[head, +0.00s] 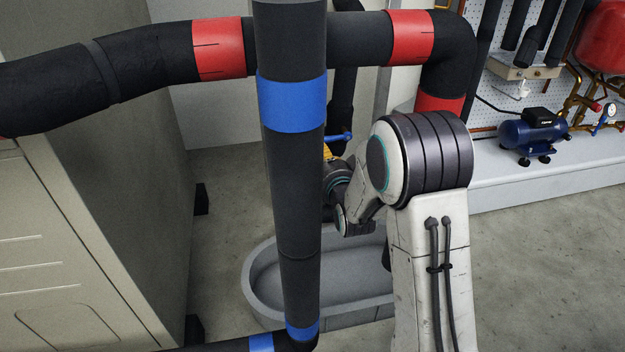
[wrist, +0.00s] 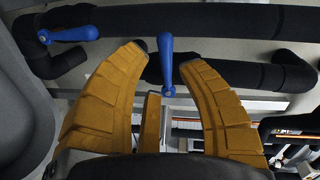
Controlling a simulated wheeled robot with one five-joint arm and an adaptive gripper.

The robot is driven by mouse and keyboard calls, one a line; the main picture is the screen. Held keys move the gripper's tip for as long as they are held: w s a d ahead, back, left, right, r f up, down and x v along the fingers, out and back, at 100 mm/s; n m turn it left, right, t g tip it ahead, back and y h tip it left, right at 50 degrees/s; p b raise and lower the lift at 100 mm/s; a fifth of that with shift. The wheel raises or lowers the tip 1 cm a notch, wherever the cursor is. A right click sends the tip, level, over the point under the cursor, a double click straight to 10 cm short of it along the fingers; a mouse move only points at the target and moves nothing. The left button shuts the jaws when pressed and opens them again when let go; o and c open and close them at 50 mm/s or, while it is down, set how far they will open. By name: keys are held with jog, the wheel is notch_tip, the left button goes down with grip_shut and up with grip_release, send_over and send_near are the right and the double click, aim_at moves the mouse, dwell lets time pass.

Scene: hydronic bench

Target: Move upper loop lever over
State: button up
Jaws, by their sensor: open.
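A blue lever (wrist: 166,68) hangs from a black insulated pipe in the wrist view, its handle between the tips of my gripper (wrist: 165,56). A second blue lever (wrist: 68,34) is on the pipework at the left. I cannot be sure from the labels alone which is the upper one. In the head view a blue lever (head: 340,137) shows just above my gripper (head: 329,152), which is mostly hidden behind a vertical black pipe.
The vertical black pipe (head: 292,190) with blue bands stands in front of my forearm. A grey trough (head: 262,300) is on the floor below. A beige cabinet (head: 110,190) is at the left. A blue pump (head: 533,135) sits on a ledge at the right. Concrete floor is clear at lower right.

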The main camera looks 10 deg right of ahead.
aim_at(328, 139)
jog(key=shift+w+a+f+m+t+b, duration=0.15)
jog(key=shift+w+f+m+t+b, duration=0.1)
jog(key=shift+w+m+t+b, duration=0.3)
jog(key=shift+w+a+f+m+t+b, duration=0.2)
jog(key=shift+m+t+b, duration=0.15)
jog(key=shift+m+b, duration=0.25)
jog(key=shift+w, duration=3.75)
jog(key=c, duration=0.3)
jog(key=shift+r, duration=0.1)
jog(key=shift+c, duration=0.2)
